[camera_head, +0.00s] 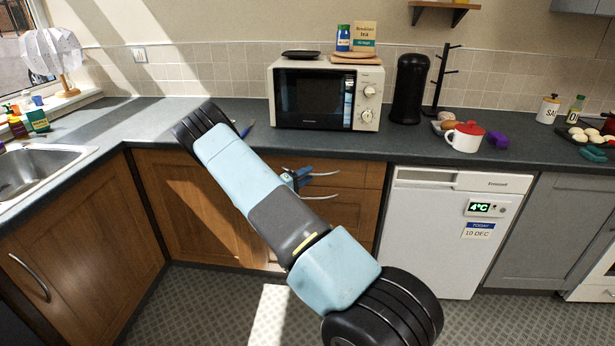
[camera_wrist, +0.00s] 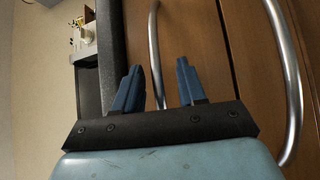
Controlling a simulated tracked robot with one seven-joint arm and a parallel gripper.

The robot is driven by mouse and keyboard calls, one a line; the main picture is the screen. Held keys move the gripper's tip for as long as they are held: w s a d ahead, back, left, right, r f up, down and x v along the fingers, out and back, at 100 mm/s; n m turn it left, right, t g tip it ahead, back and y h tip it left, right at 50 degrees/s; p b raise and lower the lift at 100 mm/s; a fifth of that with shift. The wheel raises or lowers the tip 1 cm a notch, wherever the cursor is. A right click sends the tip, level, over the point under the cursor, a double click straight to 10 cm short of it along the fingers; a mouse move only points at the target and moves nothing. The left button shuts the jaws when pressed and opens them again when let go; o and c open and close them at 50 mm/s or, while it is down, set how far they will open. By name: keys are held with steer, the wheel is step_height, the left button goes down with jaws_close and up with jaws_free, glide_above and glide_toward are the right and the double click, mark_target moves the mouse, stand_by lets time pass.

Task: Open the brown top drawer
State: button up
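The brown top drawer (camera_head: 352,173) is under the worktop below the microwave and looks shut. Its curved metal handle (camera_head: 324,174) shows to the right of my gripper (camera_head: 297,176). In the wrist view, which is turned sideways, my gripper (camera_wrist: 159,68) is open, its blue fingers apart. The top handle (camera_wrist: 154,50) runs between the fingers in that view, with no clear contact. The top drawer front (camera_wrist: 190,35) lies behind it. My arm hides the drawer's left part in the head view.
A lower drawer (camera_head: 345,214) has its own handle (camera_wrist: 285,60), right of my fingers in the wrist view. The worktop edge (camera_wrist: 110,40) is close on the left there. The floor in front is clear.

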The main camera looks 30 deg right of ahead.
jaws_close()
stand_by(0.3)
